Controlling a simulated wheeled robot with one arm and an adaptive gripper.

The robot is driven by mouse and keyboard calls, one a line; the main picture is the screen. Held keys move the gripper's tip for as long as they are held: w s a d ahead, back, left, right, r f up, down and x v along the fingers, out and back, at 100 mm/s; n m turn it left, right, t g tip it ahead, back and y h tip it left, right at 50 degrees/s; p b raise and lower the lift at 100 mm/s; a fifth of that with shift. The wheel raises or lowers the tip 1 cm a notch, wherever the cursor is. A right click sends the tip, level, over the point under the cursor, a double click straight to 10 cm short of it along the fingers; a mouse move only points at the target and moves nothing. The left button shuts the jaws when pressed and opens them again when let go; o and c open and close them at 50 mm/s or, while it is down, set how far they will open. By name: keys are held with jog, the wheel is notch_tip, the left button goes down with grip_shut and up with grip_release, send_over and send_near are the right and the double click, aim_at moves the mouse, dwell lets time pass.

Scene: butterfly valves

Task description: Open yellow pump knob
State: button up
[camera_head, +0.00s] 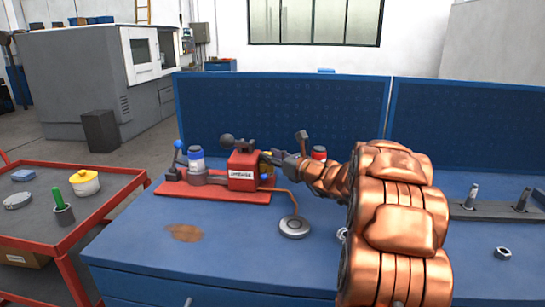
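A red pump assembly on a red base plate (200,190) sits on the blue workbench, left of my arm. It carries a red labelled box (242,172) with a dark round knob on top. A small yellow part (265,176) shows just right of the red box, mostly hidden behind my gripper; I cannot make out its shape or turn position. My gripper (274,158) is beside the right side of the red box, near that yellow part. Its fingers are too small and overlapped to tell whether they are open, shut or touching anything.
A blue-and-white capped cylinder (196,158) and a blue-tipped lever (178,146) stand on the left of the base. A round metal disc (294,227) lies in front. A red cart (100,208) stands left. Blue panels (285,108) close the bench's back.

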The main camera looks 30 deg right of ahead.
grip_shut()
jog(key=p, duration=0.2)
jog(key=y+p, duration=0.1)
jog(key=p, duration=0.1)
jog(key=shift+w+d+r+n, duration=0.1)
jog(key=shift+r+n, duration=0.2)
jog(key=shift+n, duration=0.1)
jog(key=n+y+p, duration=0.1)
jog(key=p, duration=0.2)
jog(key=n+g+y+p, duration=0.1)
jog(key=y+p, duration=0.1)
jog(key=p, duration=0.1)
jog(key=shift+d+f, duration=0.15)
jog(key=shift+d, duration=0.05)
jog(key=shift+n+g+y+p, duration=0.4)
jog(key=shift+g+y+p, duration=0.15)
jog(key=shift+p, duration=0.4)
jog(key=shift+w+d+n+g+y+p, duration=0.15)
jog(key=shift+n+g+y+p, duration=0.4)
jog(key=shift+y+p, duration=0.45)
jog(key=shift+f+n+p, duration=0.15)
jog(key=shift+n+p, duration=0.1)
jog(key=shift+p, duration=0.15)
jog(key=shift+n+g+y+p, duration=0.5)
jog(key=shift+g+y+p, duration=0.1)
jog(key=shift+y+p, duration=0.05)
jog(key=shift+w+d+n+g+y+p, duration=0.1)
jog(key=shift+n+g+y+p, duration=0.4)
jog(key=shift+g+y+p, duration=0.1)
